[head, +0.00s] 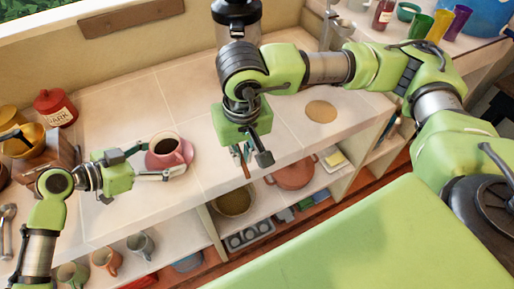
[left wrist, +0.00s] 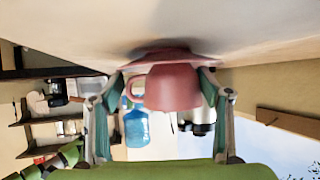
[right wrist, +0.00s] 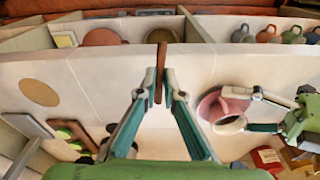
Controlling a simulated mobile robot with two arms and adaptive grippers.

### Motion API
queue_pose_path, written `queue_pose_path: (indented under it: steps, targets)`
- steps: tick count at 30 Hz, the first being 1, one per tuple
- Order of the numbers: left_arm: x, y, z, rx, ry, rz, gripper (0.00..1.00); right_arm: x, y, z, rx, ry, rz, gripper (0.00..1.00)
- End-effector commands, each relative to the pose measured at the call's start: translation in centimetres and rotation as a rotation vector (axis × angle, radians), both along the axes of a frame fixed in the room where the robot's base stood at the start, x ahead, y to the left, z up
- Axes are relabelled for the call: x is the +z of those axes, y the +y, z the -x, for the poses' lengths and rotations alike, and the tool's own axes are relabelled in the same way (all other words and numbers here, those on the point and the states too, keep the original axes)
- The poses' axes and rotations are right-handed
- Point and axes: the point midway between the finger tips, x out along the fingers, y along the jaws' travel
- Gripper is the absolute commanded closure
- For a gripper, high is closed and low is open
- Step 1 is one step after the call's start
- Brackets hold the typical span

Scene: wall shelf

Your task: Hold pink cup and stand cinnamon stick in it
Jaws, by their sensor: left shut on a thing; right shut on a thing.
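The pink cup (head: 161,152), with dark liquid inside, stands upright on a pink saucer (head: 183,160) on the counter. My left gripper (head: 160,168) has its fingers on either side of the cup and is shut on it. The left wrist view shows the cup (left wrist: 175,88) and its handle between the fingers (left wrist: 166,76), with the tips close to the saucer rim. My right gripper (right wrist: 160,84) is shut on the brown cinnamon stick (right wrist: 161,65). In the head view that gripper (head: 244,150) is near the counter's front edge, right of the cup and apart from it.
A red jar (head: 55,108) and a golden pot (head: 28,135) stand at the left. A round tan coaster (head: 321,111) lies on the counter at right. Shelves below hold mugs (head: 140,245) and a terracotta pot (head: 291,172).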

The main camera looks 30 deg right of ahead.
Motion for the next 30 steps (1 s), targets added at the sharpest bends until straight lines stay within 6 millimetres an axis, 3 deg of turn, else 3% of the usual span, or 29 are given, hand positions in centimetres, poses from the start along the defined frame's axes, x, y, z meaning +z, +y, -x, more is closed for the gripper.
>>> queue_pose_path:
  steps: [8, 18, 24, 30]
  targets:
    - [0.1, 0.0, 0.0, 0.0, -0.002, 0.002, 0.42, 0.8, 4.5, -4.8, -0.1, -0.442, 0.073, 0.99]
    - [0.1, 0.0, 0.0, 0.0, -0.002, 0.002, 0.42, 4.2, 9.2, -9.4, -0.108, -0.919, 0.154, 0.99]
    - [0.1, 0.0, 0.0, 0.0, -0.002, 0.002, 0.42, 7.2, 12.4, -11.4, -0.02, -1.152, 0.136, 0.99]
    - [0.1, 0.0, 0.0, 0.0, -0.002, 0.002, 0.42, 9.2, 14.7, -12.1, 0.07, -1.273, 0.081, 0.99]
